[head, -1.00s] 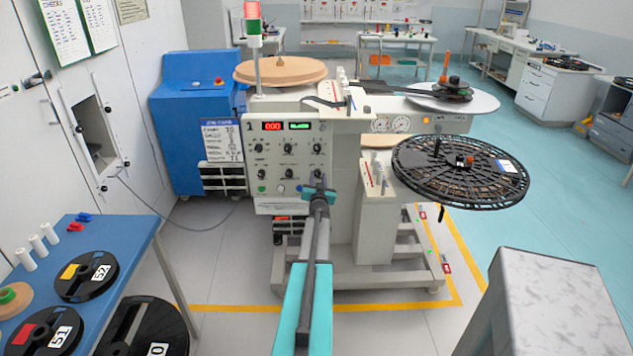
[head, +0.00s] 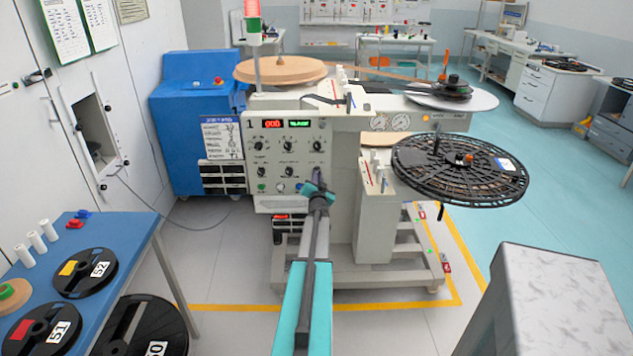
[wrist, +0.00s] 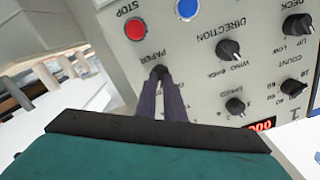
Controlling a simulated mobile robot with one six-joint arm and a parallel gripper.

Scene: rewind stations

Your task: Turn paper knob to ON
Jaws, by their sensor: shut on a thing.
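The machine's grey control panel (head: 287,150) faces me in the head view and fills the upper right of the wrist view. The paper knob (wrist: 159,70) is a small dark knob under the upside-down PAPER label, mostly hidden by my fingers. My gripper (wrist: 160,82) is shut on it. In the head view my gripper (head: 317,174) reaches the lower right of the panel and hides the knob. The knob's pointer and ON mark cannot be made out.
In the wrist view a red STOP button (wrist: 136,29) and a blue button (wrist: 187,9) sit close to the paper knob. The direction knob (wrist: 228,50) and speed knob (wrist: 236,106) are to its right. A black reel (head: 460,170) juts out at right.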

